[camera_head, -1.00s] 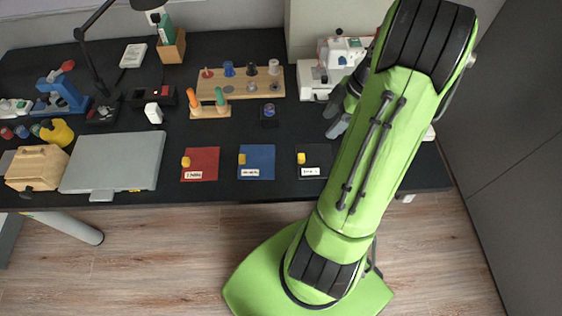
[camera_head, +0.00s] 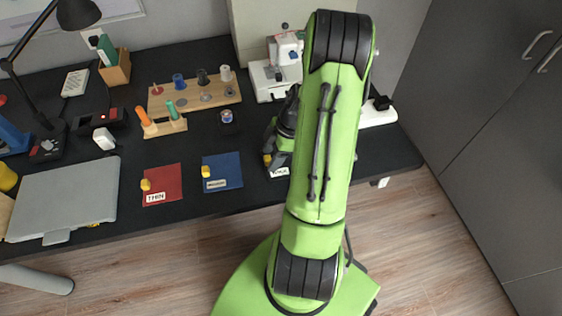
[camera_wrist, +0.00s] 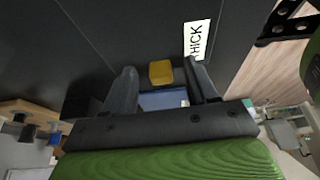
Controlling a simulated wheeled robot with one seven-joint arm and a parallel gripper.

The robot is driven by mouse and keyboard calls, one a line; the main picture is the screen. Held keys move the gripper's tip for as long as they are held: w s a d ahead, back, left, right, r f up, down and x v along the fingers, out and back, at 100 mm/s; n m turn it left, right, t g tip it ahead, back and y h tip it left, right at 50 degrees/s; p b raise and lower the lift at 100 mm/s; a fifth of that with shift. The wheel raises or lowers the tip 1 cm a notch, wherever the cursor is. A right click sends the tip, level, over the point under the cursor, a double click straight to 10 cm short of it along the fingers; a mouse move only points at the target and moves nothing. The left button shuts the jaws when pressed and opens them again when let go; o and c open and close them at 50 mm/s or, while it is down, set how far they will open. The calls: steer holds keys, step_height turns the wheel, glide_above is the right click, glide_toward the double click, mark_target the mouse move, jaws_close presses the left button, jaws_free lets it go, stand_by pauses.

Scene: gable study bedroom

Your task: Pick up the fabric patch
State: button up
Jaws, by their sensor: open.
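Three fabric patches with yellow tabs lie in a row along the desk's front edge. The red patch (camera_head: 163,180) is labelled THIN, and the blue patch (camera_head: 222,166) is right of it. The black patch, labelled THICK (camera_wrist: 196,40), is rightmost and partly hidden by my gripper. My gripper (camera_head: 272,158) is open at the black patch. In the wrist view its yellow tab (camera_wrist: 160,72) appears between my two fingertips, with no visible grip on it. The black patch's edges are hard to tell from the black desk.
A wooden spool rack (camera_head: 195,95) and a sewing machine (camera_head: 275,78) stand behind. A small stand with orange and green handles (camera_head: 162,127) is behind the red patch. A grey closed case (camera_head: 62,200) lies left. Cabinets (camera_head: 500,120) stand right.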

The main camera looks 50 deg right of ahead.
steer(key=shift+r, duration=0.1)
jaws_close()
steer(key=shift+r, duration=0.1)
step_height(320, 180, up, 10)
steer(key=p, duration=0.3)
